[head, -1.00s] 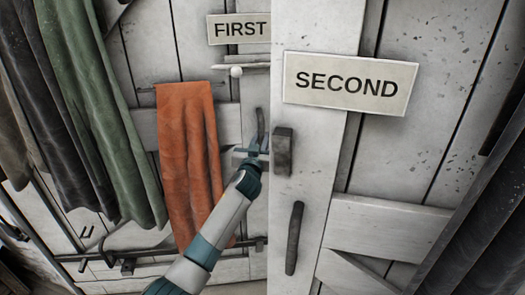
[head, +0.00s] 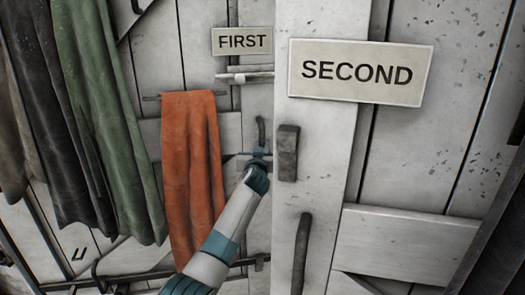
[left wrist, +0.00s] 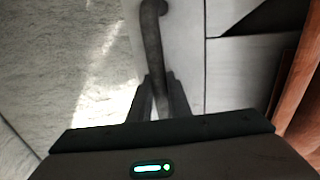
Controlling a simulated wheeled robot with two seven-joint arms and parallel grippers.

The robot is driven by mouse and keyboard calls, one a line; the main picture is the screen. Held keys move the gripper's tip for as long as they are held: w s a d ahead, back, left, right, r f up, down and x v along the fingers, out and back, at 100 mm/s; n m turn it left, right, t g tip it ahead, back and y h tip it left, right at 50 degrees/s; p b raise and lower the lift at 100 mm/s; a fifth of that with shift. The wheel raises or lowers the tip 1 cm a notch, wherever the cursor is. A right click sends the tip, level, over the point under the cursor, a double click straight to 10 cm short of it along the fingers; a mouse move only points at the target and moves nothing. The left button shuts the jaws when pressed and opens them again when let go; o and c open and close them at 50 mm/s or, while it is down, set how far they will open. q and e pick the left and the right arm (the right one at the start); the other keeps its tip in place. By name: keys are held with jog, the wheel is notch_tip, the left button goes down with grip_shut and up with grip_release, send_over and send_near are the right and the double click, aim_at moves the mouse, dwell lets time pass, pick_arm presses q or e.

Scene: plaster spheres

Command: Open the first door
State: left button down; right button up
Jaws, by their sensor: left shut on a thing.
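The first door (head: 205,60) is pale planked wood under a sign reading FIRST (head: 244,41). Its dark upright handle (head: 261,128) is by the right of its visible part. My left gripper (head: 257,157) is at this handle. In the left wrist view, my left gripper's fingers (left wrist: 158,100) are shut around the lower part of the dark handle (left wrist: 151,35), whose top curves to the right. The right edge of the first door is hidden behind the nearer second door, so I cannot tell whether it is ajar. My right gripper is not in view.
The second door (head: 400,235), with a SECOND sign (head: 358,72), dark latch block (head: 288,153) and handle (head: 301,255), stands close right of my gripper. An orange cloth (head: 190,170) hangs just left. Green and dark coats (head: 105,120) hang further left.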

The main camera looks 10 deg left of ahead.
pick_arm(q)
jog(key=shift+a+f, duration=0.2)
jog(key=c, duration=1.6)
grip_release()
jog(key=shift+a, duration=0.1)
jog(key=shift+c, duration=0.2)
jog(key=shift+r, duration=0.1)
jog(key=shift+s+d, duration=0.1)
jog(key=shift+d, duration=0.15)
jog(key=shift+s, duration=0.1)
jog(key=s+b, duration=0.1)
jog(key=s, duration=1.6)
jog(key=shift+d, duration=0.45)
